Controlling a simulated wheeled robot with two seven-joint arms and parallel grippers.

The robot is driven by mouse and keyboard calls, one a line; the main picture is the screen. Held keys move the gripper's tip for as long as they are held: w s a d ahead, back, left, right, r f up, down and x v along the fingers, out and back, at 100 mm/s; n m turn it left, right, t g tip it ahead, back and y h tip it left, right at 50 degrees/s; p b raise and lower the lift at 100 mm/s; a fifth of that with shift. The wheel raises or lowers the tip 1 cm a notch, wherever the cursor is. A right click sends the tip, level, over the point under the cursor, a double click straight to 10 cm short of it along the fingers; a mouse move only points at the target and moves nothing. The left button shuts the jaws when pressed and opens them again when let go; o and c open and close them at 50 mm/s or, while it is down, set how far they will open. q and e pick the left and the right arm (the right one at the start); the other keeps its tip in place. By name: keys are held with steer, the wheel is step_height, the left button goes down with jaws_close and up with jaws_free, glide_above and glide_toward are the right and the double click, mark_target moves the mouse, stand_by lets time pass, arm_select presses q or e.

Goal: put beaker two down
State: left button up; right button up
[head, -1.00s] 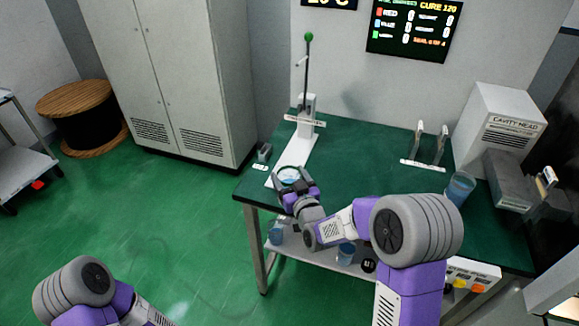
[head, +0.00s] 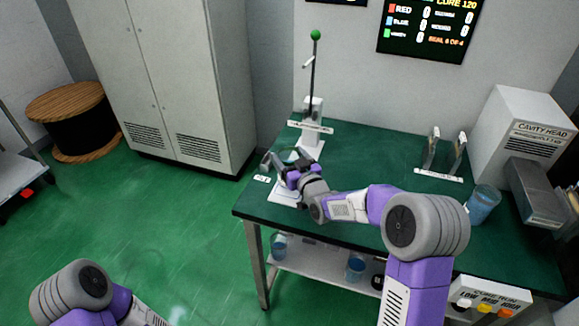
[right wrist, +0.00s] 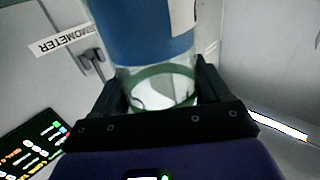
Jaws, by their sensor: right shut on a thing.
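My right gripper (head: 287,162) is shut on a clear glass beaker (head: 290,154) over the front left of the green table, in front of the thermometer stand. In the right wrist view the beaker (right wrist: 155,45), with blue contents and a pale label at its edge, stands between the two fingers (right wrist: 160,95). Its label number cannot be read. The gripper hides most of the beaker in the head view, and I cannot tell whether its base touches anything. My left gripper is out of view; only part of its arm shows at the lower left.
The white stand (head: 311,128) with a green-knobbed lever rises behind the gripper. A white base plate (head: 285,197) lies below it. Another blue beaker (head: 483,204) stands at the table's right, near the cavity head box (head: 520,130). More beakers sit on the lower shelf (head: 315,262). The table's middle is clear.

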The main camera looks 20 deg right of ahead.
steer(key=shift+f, duration=1.15)
steer(key=shift+f+b, duration=0.15)
steer(key=shift+b, duration=0.25)
steer(key=o, duration=1.3)
steer(key=shift+c, duration=0.2)
steer(key=shift+r+p, duration=0.2)
steer(key=shift+p, duration=0.15)
steer(key=s+d, duration=0.2)
steer(key=s, duration=0.9)
steer(key=shift+s+d+f+p, duration=0.15)
steer(key=shift+s+d+p, duration=0.05)
steer(key=shift+s+p, duration=0.15)
